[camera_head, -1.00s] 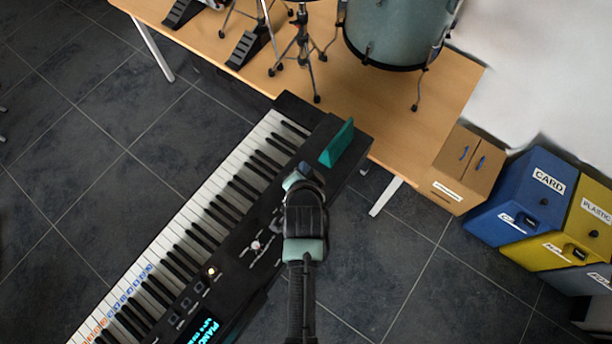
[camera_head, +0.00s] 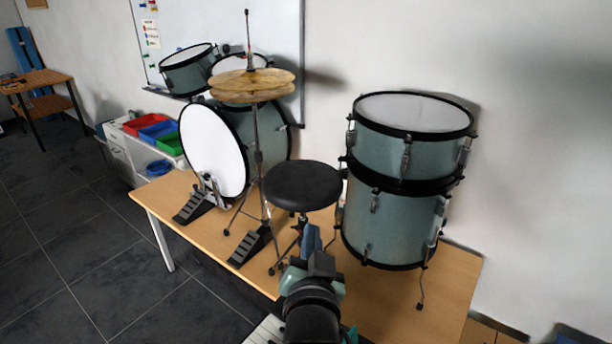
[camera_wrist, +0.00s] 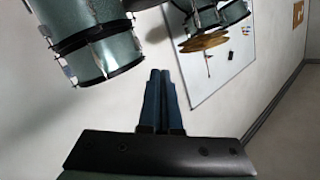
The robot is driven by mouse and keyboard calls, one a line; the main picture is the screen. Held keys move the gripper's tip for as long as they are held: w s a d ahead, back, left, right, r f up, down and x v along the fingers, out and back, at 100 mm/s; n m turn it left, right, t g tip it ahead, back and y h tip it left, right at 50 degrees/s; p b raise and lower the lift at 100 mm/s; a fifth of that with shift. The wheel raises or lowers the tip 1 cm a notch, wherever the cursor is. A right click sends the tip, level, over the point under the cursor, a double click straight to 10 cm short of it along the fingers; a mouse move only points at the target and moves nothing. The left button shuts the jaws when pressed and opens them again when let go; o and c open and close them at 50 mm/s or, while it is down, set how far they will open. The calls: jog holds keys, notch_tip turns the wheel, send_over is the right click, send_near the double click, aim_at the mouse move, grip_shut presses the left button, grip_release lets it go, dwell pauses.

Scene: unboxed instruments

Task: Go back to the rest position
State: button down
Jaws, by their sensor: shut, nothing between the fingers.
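My gripper (camera_head: 311,240) is at the lower middle of the head view, raised in front of the table with the drums. The wrist view shows its two blue fingers (camera_wrist: 161,95) side by side and closed, with nothing between them. Behind the fingers the wrist view shows a whitewashed wall and a tilted view of the drums. In the head view my arm covers part of the table's front edge. Only a small piece of the keyboard (camera_head: 266,331) shows at the bottom, beside my arm.
A wooden table (camera_head: 375,305) bears a drum kit: a bass drum (camera_head: 213,150), cymbals (camera_head: 252,86), a black stool (camera_head: 303,185) and stacked drums (camera_head: 405,150) at right. A whiteboard (camera_head: 270,30) hangs behind. The tiled floor at left is clear.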

jog(key=s+r+n+t, duration=0.1)
jog(key=s+r+t, duration=0.15)
jog(key=r, duration=0.75)
jog(key=s+r+n+t, duration=0.2)
jog(key=r+t, duration=0.1)
jog(key=r, duration=0.8)
jog(key=s+a+r+n+t+b, duration=0.1)
jog(key=s+r+t, duration=0.4)
jog(key=s+r, duration=0.8)
notch_tip(320, 180, up, 4)
jog(key=shift+f+n+b, duration=0.1)
jog(key=shift+n+b, duration=0.25)
jog(key=shift+n, duration=0.25)
jog(key=shift+s, duration=0.1)
